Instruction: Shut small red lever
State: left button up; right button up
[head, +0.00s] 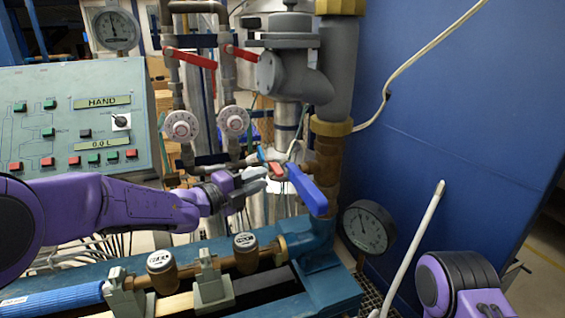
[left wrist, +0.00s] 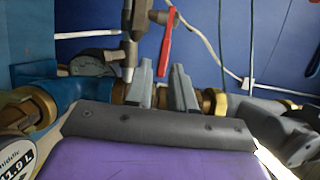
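The small red lever (head: 277,170) sits on a thin valve pipe in the middle of the head view, just above and left of a larger blue lever (head: 308,192). In the left wrist view the red lever (left wrist: 165,48) stands steeply, beyond and in line with the space between my fingertips. My left gripper (head: 257,180) is just left of the red lever in the head view. Whether a finger touches the lever cannot be told. My right gripper is out of view.
Two longer red levers (head: 190,58) (head: 242,52) are higher up on the vertical pipes, above round white dials (head: 181,126). A black gauge (head: 367,230) stands right of the blue pipe. A control panel (head: 75,115) is at the left, a blue wall (head: 450,110) at the right.

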aim_at(274, 172)
pick_arm(q)
jog(key=p+x, duration=0.3)
jog(key=x, duration=0.5)
jog(key=shift+w+d+r+p, duration=0.1)
jog(key=shift+w+r+p, duration=0.05)
jog(key=shift+p, duration=0.2)
jog(key=shift+d, duration=0.15)
jog(key=shift+s+r, duration=0.15)
jog(key=shift+s, duration=0.1)
grip_shut()
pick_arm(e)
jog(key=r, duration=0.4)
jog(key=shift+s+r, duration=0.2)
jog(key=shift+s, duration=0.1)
